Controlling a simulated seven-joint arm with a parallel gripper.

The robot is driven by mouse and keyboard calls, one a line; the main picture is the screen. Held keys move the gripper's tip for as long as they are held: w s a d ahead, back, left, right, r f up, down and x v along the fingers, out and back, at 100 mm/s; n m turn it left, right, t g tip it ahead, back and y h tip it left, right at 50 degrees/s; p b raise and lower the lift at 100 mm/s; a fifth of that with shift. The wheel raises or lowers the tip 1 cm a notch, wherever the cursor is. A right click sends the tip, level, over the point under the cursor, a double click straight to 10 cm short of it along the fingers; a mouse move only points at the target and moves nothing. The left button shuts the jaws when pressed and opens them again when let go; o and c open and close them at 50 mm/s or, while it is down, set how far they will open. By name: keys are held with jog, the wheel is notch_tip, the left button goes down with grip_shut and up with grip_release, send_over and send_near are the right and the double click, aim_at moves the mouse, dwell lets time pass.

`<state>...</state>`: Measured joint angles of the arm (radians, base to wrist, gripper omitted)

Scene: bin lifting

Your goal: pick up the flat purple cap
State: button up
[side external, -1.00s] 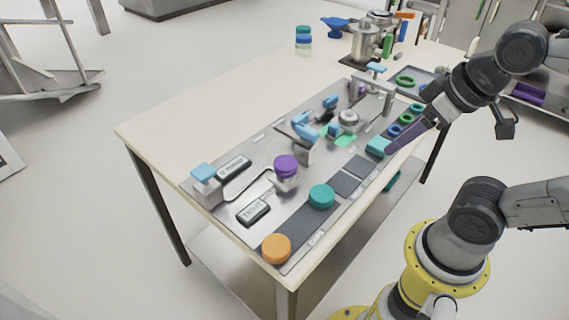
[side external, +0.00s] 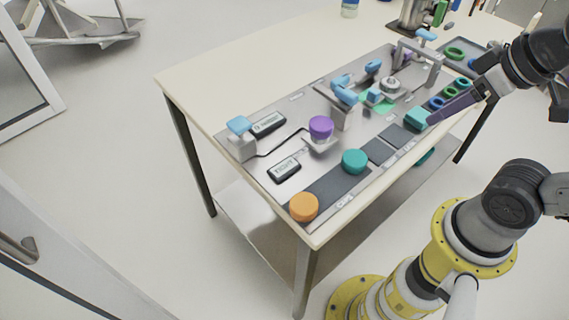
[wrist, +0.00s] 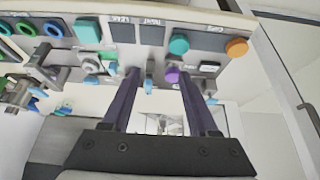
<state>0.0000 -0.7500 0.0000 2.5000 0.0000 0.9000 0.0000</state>
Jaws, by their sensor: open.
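The purple cap (side external: 320,127) is round and flat-topped. In the wrist view the purple cap (wrist: 171,75) shows near the tip of the right-hand finger. My gripper (side external: 448,110) has long dark purple fingers and is at the right side of the panel, near a teal block, well apart from the cap. In the wrist view my gripper (wrist: 159,76) has its fingers spread with nothing gripped between them.
A teal round cap (side external: 354,161) and an orange round cap (side external: 304,207) lie on the panel's front strip. Blue-topped fixtures (side external: 345,92) and a grey arch (side external: 420,58) stand behind. A teal block (side external: 417,118) and green and blue rings (side external: 450,95) are at right.

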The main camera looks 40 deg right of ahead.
jog(key=shift+o, duration=0.3)
jog(key=o, duration=0.6)
